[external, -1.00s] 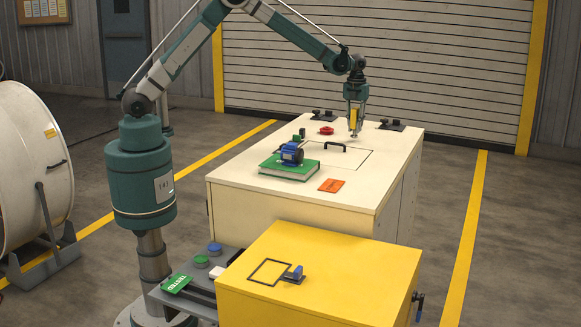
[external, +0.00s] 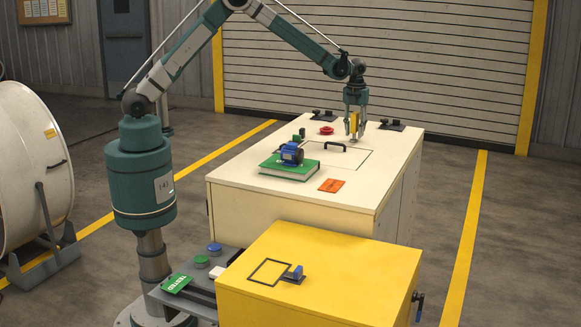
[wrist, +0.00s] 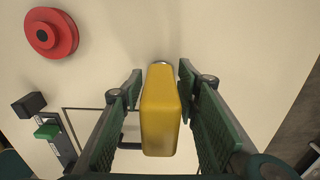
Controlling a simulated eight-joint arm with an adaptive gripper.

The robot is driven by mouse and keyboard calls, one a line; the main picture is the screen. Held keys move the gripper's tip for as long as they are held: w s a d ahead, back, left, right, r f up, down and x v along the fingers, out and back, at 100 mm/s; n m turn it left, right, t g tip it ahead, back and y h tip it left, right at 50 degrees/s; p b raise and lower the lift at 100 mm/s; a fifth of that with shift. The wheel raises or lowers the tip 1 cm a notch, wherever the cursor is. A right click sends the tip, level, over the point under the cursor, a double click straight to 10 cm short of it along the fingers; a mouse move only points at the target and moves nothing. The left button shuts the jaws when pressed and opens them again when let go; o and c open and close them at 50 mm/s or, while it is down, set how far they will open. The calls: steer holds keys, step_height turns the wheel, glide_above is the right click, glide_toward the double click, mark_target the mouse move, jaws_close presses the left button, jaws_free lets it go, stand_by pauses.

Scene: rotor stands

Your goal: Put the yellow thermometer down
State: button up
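The yellow thermometer (external: 354,122) stands upright at the far right part of the cream bench top (external: 395,150), its lower end at or very close to the surface. In the wrist view the thermometer (wrist: 161,115) fills the middle, between the two green finger pads. My gripper (external: 355,133) is around it with the fingers spread, and in the wrist view gaps show on both sides of the thermometer. The gripper is open. The exact contact at the thermometer's foot is hard to see.
A red round knob (external: 326,130) and dark clamps (external: 392,125) are near the bench's far edge. A black handle (external: 335,146), a blue motor (external: 292,153) on a green book (external: 289,168) and an orange card (external: 331,185) lie nearer. A yellow cabinet (external: 330,275) stands in front.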

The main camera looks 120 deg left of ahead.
mark_target(355, 113)
steer(key=shift+r, duration=0.1)
step_height(355, 113, up, 12)
steer(key=shift+r, duration=0.1)
stand_by(0.8)
stand_by(0.5)
stand_by(0.3)
